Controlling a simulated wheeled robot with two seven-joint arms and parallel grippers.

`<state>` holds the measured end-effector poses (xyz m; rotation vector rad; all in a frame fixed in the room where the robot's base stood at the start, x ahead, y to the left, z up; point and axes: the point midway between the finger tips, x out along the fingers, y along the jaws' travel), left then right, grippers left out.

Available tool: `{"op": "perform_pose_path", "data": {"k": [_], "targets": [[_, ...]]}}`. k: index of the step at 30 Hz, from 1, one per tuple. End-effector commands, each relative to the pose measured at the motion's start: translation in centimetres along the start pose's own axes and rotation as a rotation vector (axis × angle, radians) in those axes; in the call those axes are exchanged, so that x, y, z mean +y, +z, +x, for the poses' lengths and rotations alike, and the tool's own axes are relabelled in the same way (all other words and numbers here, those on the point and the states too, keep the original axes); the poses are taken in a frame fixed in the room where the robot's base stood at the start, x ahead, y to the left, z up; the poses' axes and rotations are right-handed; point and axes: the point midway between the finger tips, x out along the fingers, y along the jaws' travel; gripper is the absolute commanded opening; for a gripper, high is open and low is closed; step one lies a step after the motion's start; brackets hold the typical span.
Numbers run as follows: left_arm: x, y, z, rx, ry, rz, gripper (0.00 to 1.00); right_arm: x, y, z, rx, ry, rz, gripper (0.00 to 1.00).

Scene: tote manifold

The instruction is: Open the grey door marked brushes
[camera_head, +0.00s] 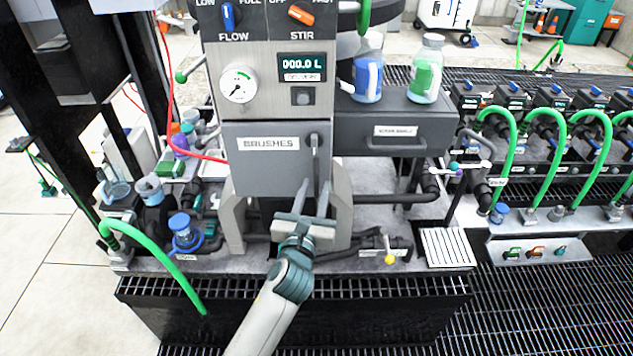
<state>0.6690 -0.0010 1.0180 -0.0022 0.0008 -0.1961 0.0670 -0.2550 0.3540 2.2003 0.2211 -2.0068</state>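The grey door (262,172) marked BRUSHES is on the front of the machine, below the gauge panel, and looks shut. Its dark handle (314,143) is a narrow upright lever near the door's right edge. My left gripper (313,187) is in front of the door's lower right part, just below the handle. Its two fingers point up and stand apart, with nothing seen between them. I cannot tell whether the fingertips touch the door. My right gripper is not in view.
A grey drawer unit (440,118) right of the door carries two bottles, blue (367,80) and green (426,75). A red hose (172,110) runs close to the door's left side. Pipes and a yellow-handled valve (388,255) sit low at right.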

Motion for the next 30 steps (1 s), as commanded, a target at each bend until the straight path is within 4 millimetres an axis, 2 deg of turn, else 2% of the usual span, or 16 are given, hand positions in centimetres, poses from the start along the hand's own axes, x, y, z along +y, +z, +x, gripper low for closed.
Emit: {"op": "perform_pose_path", "data": {"k": [6, 17, 21, 30], "targets": [[0.0, 0.0, 1.8, 0.001, 0.0, -0.001, 0.3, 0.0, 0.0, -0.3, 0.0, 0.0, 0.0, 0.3], [0.0, 0.0, 2.1, 0.0, 0.0, -0.001, 0.3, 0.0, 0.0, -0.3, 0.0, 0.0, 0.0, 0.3], [0.0, 0.0, 2.1, 0.0, 0.0, -0.001, 0.0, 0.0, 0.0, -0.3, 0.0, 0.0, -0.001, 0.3], [0.0, 0.0, 2.1, 0.0, -0.005, 0.0, 0.0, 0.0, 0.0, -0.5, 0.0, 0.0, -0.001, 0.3]]}}
